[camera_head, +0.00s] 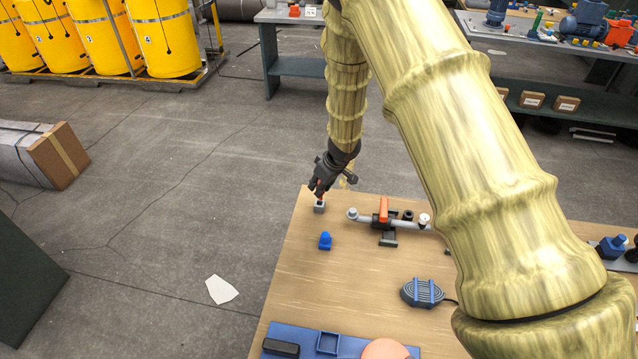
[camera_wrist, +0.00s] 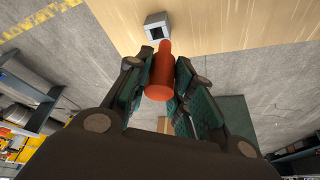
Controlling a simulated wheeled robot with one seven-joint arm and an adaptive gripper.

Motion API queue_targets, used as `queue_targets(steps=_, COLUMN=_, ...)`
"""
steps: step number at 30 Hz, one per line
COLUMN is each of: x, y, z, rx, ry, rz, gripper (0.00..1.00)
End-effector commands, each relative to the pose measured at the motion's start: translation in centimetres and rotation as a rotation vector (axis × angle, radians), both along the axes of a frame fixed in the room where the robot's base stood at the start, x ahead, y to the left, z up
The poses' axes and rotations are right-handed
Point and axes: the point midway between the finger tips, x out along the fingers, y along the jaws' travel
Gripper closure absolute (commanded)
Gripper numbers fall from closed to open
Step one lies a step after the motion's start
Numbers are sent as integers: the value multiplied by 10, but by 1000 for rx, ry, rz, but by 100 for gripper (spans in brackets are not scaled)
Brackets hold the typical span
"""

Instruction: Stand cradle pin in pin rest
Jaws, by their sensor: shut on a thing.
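My gripper (camera_head: 319,187) is at the far left corner of the wooden table. In the wrist view my gripper (camera_wrist: 168,88) is shut on the orange-red cradle pin (camera_wrist: 160,75), with a finger on each side of it. The pin's narrower end points toward the pin rest. The pin rest (camera_wrist: 157,26) is a small grey block with a dark square opening, near the table edge. In the head view the pin rest (camera_head: 319,208) sits just below my gripper. The pin's tip looks close to the opening; I cannot tell whether it touches or has entered.
A grey pipe fitting with an orange-handled valve (camera_head: 383,210) lies to the right. A blue part (camera_head: 325,241) stands in front of the rest. A blue-grey coiled item (camera_head: 422,292) and a blue tray (camera_head: 290,336) are nearer. Bare wood (camera_head: 350,275) lies between them.

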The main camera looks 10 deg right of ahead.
Motion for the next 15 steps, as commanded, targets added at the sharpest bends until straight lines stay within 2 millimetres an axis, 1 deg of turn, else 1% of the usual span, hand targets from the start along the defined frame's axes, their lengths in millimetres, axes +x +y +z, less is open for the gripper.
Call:
queue_targets(steps=1, x=7, y=0, z=2, rx=0, ry=0, rz=1, gripper=99)
queue_targets(steps=3, x=15, y=-1, z=1, rx=-1, ry=0, rz=2, gripper=99)
queue_targets(steps=6, x=20, y=-1, z=-1, rx=-1, ry=0, rz=2, gripper=99)
queue_targets(steps=11, x=22, y=-1, z=-6, rx=1, ry=1, rz=-1, gripper=99)
queue_targets(steps=15, x=21, y=-1, z=-19, rx=3, ry=3, rz=-2, gripper=99)
